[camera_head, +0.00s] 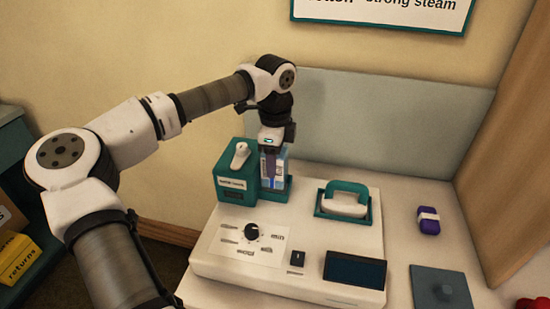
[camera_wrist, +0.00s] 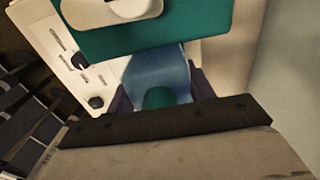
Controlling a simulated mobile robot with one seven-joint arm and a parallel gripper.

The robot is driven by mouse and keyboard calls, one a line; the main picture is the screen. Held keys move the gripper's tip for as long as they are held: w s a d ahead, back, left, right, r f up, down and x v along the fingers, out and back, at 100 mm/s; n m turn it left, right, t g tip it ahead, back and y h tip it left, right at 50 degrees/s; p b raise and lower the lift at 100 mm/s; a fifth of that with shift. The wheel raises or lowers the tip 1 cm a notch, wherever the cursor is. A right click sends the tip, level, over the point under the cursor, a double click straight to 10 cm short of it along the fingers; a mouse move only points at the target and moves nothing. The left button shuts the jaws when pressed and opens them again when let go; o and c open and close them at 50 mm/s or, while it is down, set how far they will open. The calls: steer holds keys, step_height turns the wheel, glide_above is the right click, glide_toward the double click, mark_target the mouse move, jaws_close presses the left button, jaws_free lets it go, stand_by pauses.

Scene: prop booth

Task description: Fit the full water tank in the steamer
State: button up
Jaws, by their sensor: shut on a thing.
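My gripper (camera_head: 271,160) points down over the back left of the white steamer (camera_head: 215,262) and is shut on a translucent blue water tank (camera_head: 279,177). In the wrist view the tank (camera_wrist: 165,70) lies between my dark purple fingers, with a round teal part (camera_wrist: 158,97) near the gripper. In the head view the tank is upright at the teal bay (camera_head: 274,197), right beside a teal block (camera_head: 233,187) with a white knob-like handle on top. The tank's lower end is partly hidden, and I cannot tell whether it rests on the bay floor.
A white iron-like head (camera_head: 345,204) sits in a teal cradle right of the tank. The steamer has a black dial (camera_head: 251,231) and dark display (camera_head: 355,269). A purple item with a white band (camera_head: 428,220) and a blue-grey pad (camera_head: 441,288) lie on the table at right.

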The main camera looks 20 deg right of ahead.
steer(key=shift+f, duration=0.25)
steer(key=shift+f+b, duration=0.65)
steer(key=shift+b, duration=0.2)
stand_by(0.3)
steer(key=shift+f+b, duration=0.55)
steer(key=o, duration=1.2)
